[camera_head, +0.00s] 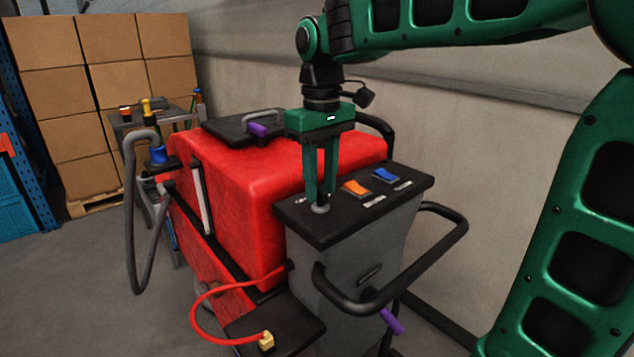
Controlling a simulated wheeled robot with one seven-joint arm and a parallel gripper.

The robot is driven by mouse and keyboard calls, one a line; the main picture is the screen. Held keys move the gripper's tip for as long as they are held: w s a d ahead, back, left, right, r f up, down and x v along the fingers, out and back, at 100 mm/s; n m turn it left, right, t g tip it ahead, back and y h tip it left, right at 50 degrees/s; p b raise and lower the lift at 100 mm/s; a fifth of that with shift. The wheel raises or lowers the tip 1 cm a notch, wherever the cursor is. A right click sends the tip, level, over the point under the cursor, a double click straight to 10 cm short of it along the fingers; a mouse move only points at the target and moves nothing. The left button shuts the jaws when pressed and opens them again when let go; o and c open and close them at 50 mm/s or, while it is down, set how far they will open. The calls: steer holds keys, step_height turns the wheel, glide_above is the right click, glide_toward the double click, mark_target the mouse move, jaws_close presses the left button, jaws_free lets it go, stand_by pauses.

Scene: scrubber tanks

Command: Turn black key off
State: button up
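The scrubber's dark control panel (400,188) is at the centre right. A round grey key switch (320,209) sits near its front left corner. My gripper (321,196) points straight down with its fingertips right at this switch. A narrow gap shows between the two fingers. The black key itself is mostly hidden by the fingertips, so I cannot tell whether they touch it or which way it is turned.
An orange rocker switch (355,188) and a blue one (384,175) are on the panel, right of my fingers. A black handlebar (440,262) loops around the panel's right side. The red tank (240,175) stands behind and left. Stacked boxes (110,75) are at the back left.

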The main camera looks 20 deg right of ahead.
mark_target(320, 188)
step_height(320, 188, up, 11)
stand_by(0.6)
steer(key=shift+f, duration=0.15)
